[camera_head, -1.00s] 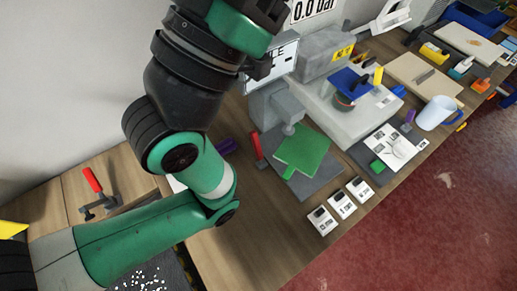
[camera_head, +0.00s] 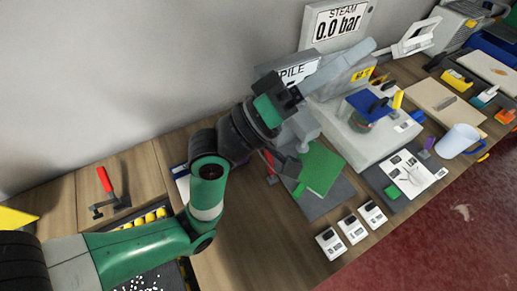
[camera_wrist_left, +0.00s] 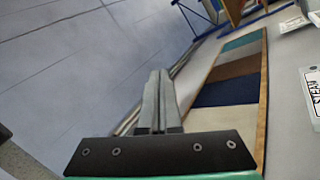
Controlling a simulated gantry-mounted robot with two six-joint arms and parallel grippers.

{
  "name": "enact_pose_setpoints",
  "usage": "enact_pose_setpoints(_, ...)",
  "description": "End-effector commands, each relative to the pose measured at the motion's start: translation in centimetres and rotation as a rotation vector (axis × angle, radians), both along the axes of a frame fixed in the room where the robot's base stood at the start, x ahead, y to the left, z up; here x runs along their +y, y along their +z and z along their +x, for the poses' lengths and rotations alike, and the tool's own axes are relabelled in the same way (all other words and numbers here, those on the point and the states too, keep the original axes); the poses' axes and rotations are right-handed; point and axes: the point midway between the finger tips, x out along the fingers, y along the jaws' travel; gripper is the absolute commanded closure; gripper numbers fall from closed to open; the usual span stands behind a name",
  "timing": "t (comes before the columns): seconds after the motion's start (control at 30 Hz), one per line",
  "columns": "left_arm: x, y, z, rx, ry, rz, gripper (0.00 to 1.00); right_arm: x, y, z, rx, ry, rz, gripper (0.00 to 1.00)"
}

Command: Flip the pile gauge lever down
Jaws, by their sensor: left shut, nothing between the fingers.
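The pile gauge is a grey stand with a PILE sign (camera_head: 297,73), a grey head (camera_head: 305,128) and a dark base plate (camera_head: 328,198) carrying a green pad (camera_head: 320,168). In the left wrist view the fingers (camera_wrist_left: 158,75) are together against the wall. My right gripper is out of view.
A STEAM 0.0 bar sign (camera_head: 337,22) stands behind. A grey machine with a blue-topped piece (camera_head: 370,105) is right of the gauge. Several small white cards (camera_head: 352,229) lie in front. A red-handled clamp (camera_head: 105,180) is at left. A light-blue mug (camera_head: 458,141) stands at right.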

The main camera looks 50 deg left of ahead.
Motion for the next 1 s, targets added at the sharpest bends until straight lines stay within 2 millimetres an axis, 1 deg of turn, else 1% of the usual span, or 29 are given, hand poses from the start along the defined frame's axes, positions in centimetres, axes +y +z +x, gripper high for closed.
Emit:
enact_pose_setpoints(0.03,1.7,-4.2,0.7,0.098,-0.030,-0.079,1.00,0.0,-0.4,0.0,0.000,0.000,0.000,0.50)
enact_pose_setpoints(0.07,2.7,-6.6,1.0,0.154,-0.050,-0.135,1.00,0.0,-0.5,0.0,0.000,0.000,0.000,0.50)
enact_pose_setpoints(0.1,4.1,-9.9,1.1,0.226,-0.067,-0.214,1.00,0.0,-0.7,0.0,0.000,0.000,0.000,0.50)
enact_pose_setpoints(0.17,6.4,-14.7,0.7,0.327,-0.079,-0.335,1.00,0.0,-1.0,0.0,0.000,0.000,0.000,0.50)
enact_pose_setpoints(0.2,7.9,-17.9,0.2,0.388,-0.075,-0.416,1.00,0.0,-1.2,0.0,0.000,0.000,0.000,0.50)
enact_pose_setpoints(0.27,10.1,-22.7,-1.1,0.469,-0.054,-0.532,1.00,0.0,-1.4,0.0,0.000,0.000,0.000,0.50)
enact_pose_setpoints(0.3,11.4,-25.7,-2.1,0.517,-0.032,-0.602,1.00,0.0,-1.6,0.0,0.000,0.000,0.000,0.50)
enact_pose_setpoints(0.37,13.1,-29.8,-4.0,0.576,0.013,-0.687,1.00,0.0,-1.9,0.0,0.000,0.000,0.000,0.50)
enact_pose_setpoints(0.4,14.0,-32.2,-5.3,0.610,0.045,-0.736,1.00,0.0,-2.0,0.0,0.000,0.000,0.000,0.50)
enact_pose_setpoints(0.5,15.7,-36.9,-8.2,0.674,0.130,-0.825,1.00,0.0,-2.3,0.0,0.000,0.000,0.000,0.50)
enact_pose_setpoints(0.6,16.8,-39.6,-10.4,0.705,0.194,-0.880,1.00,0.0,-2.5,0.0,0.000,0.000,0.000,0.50)
enact_pose_setpoints(0.67,17.4,-40.2,-11.1,0.709,0.217,-0.897,1.00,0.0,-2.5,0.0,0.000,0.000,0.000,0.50)
enact_pose_setpoints(0.77,17.9,-40.2,-11.3,0.701,0.231,-0.900,1.00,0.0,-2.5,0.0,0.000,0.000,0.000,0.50)
enact_pose_setpoints(1.0,17.9,-40.1,-11.2,0.701,0.230,-0.897,1.00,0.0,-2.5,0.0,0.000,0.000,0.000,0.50)
